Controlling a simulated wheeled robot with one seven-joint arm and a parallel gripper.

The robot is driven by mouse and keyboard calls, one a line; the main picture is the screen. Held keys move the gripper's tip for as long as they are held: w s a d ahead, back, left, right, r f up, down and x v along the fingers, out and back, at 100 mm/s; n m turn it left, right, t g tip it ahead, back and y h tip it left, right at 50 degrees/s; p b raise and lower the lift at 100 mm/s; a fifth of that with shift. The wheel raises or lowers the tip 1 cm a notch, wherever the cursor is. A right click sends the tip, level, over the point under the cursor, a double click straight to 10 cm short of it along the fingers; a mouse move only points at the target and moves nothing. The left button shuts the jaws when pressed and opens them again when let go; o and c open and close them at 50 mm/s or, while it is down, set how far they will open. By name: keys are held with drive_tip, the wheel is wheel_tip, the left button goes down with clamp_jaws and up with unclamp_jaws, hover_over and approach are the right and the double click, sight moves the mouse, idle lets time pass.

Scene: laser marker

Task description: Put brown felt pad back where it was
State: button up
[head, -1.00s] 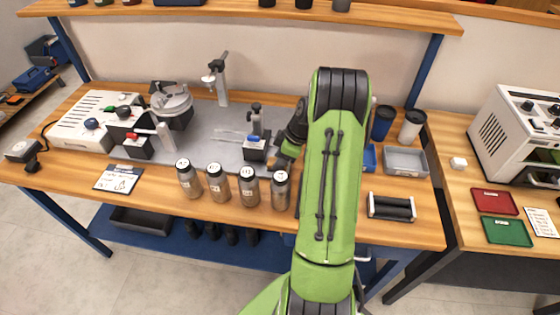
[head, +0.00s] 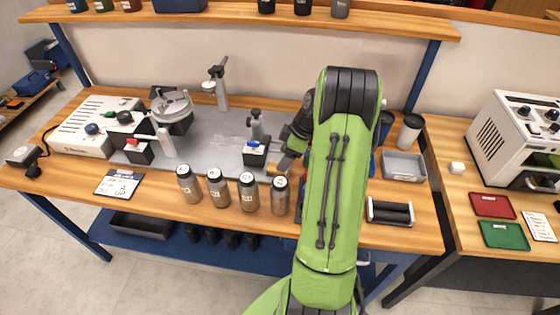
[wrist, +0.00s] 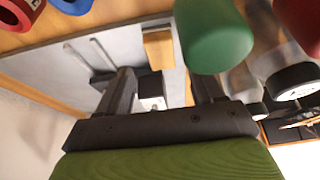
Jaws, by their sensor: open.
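My gripper (head: 287,163) is over the right part of the grey work plate, partly hidden by my green arm in the head view. In the wrist view its two dark fingers (wrist: 163,92) are apart with nothing held between them. A small tan-brown block (head: 275,170) shows beside the fingertips, right of the blue-topped fixture (head: 256,153). A tan block also shows beyond the fingers in the wrist view (wrist: 158,48); it may be the brown felt pad, but I cannot tell for certain.
Several steel bottles (head: 219,189) stand in a row along the front. A press with a round chamber (head: 172,105) is at the left. A grey tray (head: 403,166) and a black roller stand (head: 390,211) are at the right. A green cylinder (wrist: 213,35) is close in the wrist view.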

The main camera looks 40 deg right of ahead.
drive_tip(key=p+v, duration=0.1)
drive_tip(key=v, duration=0.6)
drive_tip(key=s+a+r+m+h, duration=0.1)
drive_tip(key=a+r+m, duration=0.1)
drive_tip(key=a+r, duration=0.6)
drive_tip(key=s+a+r+m+h, duration=0.1)
drive_tip(key=a+r, duration=0.3)
drive_tip(key=a, duration=0.8)
drive_tip(key=s+a+m+t, duration=0.1)
drive_tip(key=s+a+m, duration=0.1)
drive_tip(key=s+a, duration=0.2)
drive_tip(key=s+a+r+m+t, duration=0.1)
drive_tip(key=s+a, duration=0.4)
drive_tip(key=s, duration=0.5)
drive_tip(key=shift+r+m+h, duration=0.15)
drive_tip(key=shift+m+h, duration=0.25)
drive_tip(key=shift+m, duration=0.4)
wheel_tip(320, 180, up, 3)
drive_tip(key=p, duration=0.3)
